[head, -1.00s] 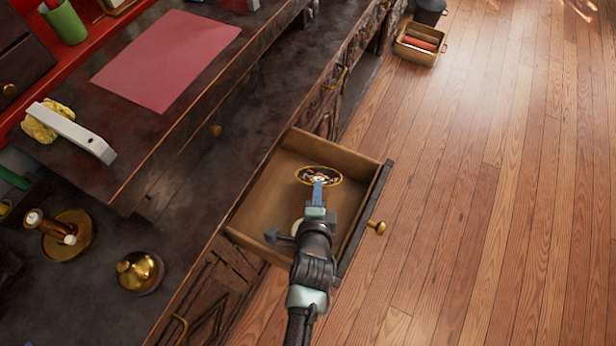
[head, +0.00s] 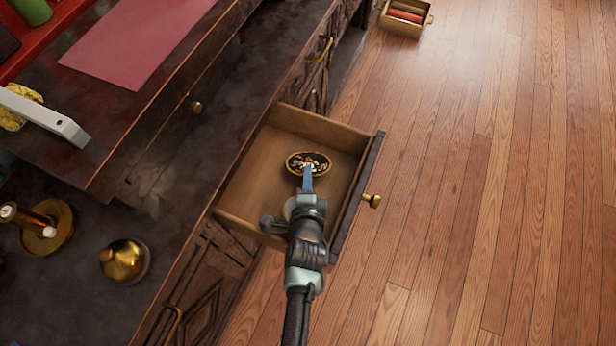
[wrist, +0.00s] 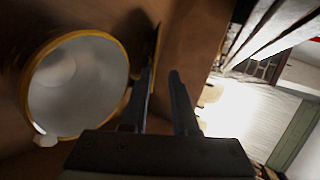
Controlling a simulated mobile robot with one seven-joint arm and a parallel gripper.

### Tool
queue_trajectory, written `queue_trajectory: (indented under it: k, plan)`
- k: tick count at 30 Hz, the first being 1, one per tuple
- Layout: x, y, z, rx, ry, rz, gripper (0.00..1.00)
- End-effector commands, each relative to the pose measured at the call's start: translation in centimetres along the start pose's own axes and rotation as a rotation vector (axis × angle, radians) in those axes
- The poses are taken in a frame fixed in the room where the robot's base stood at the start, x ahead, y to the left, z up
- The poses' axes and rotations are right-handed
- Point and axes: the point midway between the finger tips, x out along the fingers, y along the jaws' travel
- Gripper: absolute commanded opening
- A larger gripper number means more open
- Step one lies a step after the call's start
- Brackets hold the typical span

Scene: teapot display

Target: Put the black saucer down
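The black saucer (head: 308,157), with a gold rim and a coloured pattern, is inside the open drawer (head: 255,185) in the head view. It looks tilted there. In the wrist view it shows nearly edge-on as a thin dark strip with a gold edge (wrist: 155,58), close beside the left finger. My gripper (head: 307,173) is at the saucer's near edge. In the wrist view my gripper's two fingers (wrist: 162,75) stand apart with a gap between them. Whether the saucer touches the drawer is unclear.
A white round dish with a gold rim (wrist: 80,85) lies in the drawer, mostly hidden under my arm in the head view. A brass lid (head: 124,261) and a candle holder (head: 48,228) stand on the counter.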

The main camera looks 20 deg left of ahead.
Motion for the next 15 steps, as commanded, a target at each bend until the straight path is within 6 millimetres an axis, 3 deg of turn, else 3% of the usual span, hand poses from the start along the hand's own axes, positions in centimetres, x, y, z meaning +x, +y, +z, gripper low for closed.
queue_trajectory:
  k: [11, 15]
  plan:
    - [-0.1, -0.3, 0.0, 0.000, 0.000, -0.001, 0.37]
    - [-1.5, -0.3, -0.1, 0.000, 0.001, 0.002, 0.37]
